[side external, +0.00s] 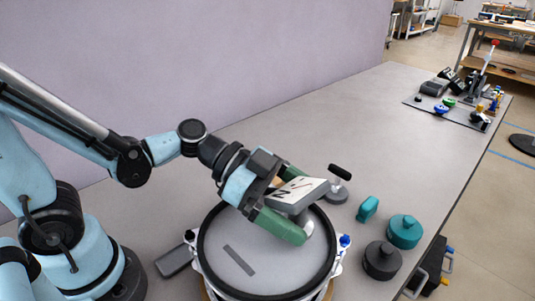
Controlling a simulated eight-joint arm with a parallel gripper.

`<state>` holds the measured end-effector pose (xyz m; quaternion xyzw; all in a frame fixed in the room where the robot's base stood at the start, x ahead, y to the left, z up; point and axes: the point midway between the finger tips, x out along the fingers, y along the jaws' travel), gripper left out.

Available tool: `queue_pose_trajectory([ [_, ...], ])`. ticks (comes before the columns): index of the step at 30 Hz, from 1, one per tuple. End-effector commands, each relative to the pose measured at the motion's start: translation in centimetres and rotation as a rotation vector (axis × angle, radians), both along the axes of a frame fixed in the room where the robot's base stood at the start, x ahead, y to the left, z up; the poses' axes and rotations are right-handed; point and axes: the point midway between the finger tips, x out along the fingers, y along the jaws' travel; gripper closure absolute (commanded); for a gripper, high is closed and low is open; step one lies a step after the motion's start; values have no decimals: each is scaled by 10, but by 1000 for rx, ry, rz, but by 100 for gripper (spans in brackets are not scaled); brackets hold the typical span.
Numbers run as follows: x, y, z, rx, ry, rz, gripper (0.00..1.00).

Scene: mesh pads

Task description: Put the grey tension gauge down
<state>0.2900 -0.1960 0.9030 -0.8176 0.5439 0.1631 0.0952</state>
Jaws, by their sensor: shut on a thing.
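The grey tension gauge (299,191) has a pale slanted face with dark marks. My gripper (293,208) is shut on it, with one green finger on the far side and one on the near side. The gauge is tilted and sits over the right part of a round mesh pad (258,276) with a black rim. The near finger hides part of its lower body. I cannot tell whether its underside touches the mesh.
A dark strip (239,260) lies on the mesh. Around the pad are a black-handled tool (338,183), a teal block (368,208), a teal knobbed weight (403,231), a dark knobbed weight (381,260) and a grey box (174,261).

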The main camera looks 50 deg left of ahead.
Motion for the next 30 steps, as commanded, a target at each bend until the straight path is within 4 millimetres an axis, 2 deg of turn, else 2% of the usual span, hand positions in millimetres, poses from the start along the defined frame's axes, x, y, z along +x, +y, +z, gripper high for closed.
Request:
queue_pose_trajectory([
  [1, -2, -1, -7, 19, -30, -9, 68],
  [5, -2, -2, -9, 22, -32, -10, 68],
  [6, -3, -2, -9, 24, -32, -10, 6],
  [7, -3, -2, -9, 24, -32, -10, 1],
  [17, -3, -2, -7, 23, -32, -10, 0],
  [23, -3, -2, 4, 22, -30, -11, 0],
  [30, -14, 29, 16, 18, -25, -2, 0],
])
